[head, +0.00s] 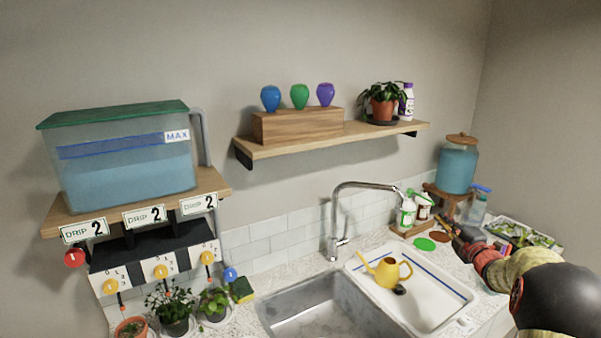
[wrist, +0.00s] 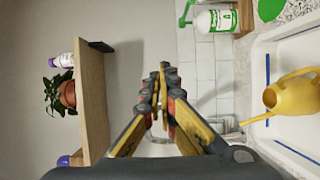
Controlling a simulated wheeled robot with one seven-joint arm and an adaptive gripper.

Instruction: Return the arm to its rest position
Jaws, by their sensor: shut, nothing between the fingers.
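My gripper (wrist: 163,75) is shut with nothing between its fingers, seen in the middle of the wrist view. In the head view my arm reaches in from the lower right, and my gripper (head: 455,228) is held in the air over the right part of the counter, in front of the wooden stand. It appears to touch nothing.
A yellow watering can (head: 387,271) stands on the white drainboard (head: 433,307) left of my arm. The faucet (head: 337,220) rises over the sink. A blue dispenser jar (head: 457,166) stands behind my gripper. A wall shelf (head: 335,140) holds a potted plant (head: 384,108).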

